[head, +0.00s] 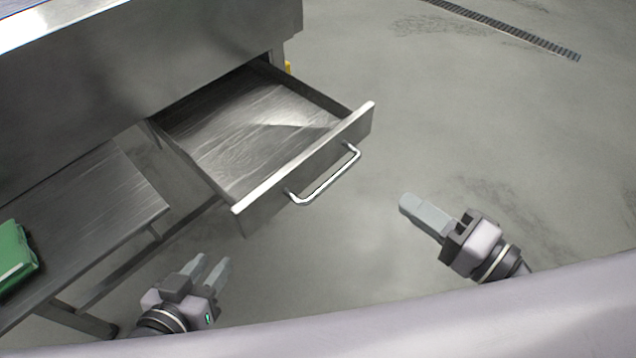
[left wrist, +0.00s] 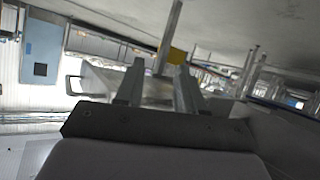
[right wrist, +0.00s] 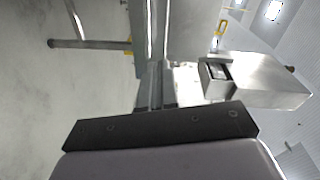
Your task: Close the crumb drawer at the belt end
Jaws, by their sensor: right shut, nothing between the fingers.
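The metal crumb drawer (head: 350,128) is pulled well out of the steel belt housing (head: 130,75) in the head view, and its tray looks empty. A bar handle (head: 327,180) is fixed to its front. My right gripper (head: 411,203) is shut and empty, to the right of the handle and apart from it. It also shows in the right wrist view (right wrist: 154,75), fingers together. My left gripper (head: 214,263) is open and empty, below and left of the drawer front. Its spread fingers show in the left wrist view (left wrist: 158,85).
A low steel shelf or bench (head: 120,205) stands at the left, with a green container (head: 14,258) on it. A floor drain (head: 510,30) runs along the far right. The grey floor right of the drawer is clear.

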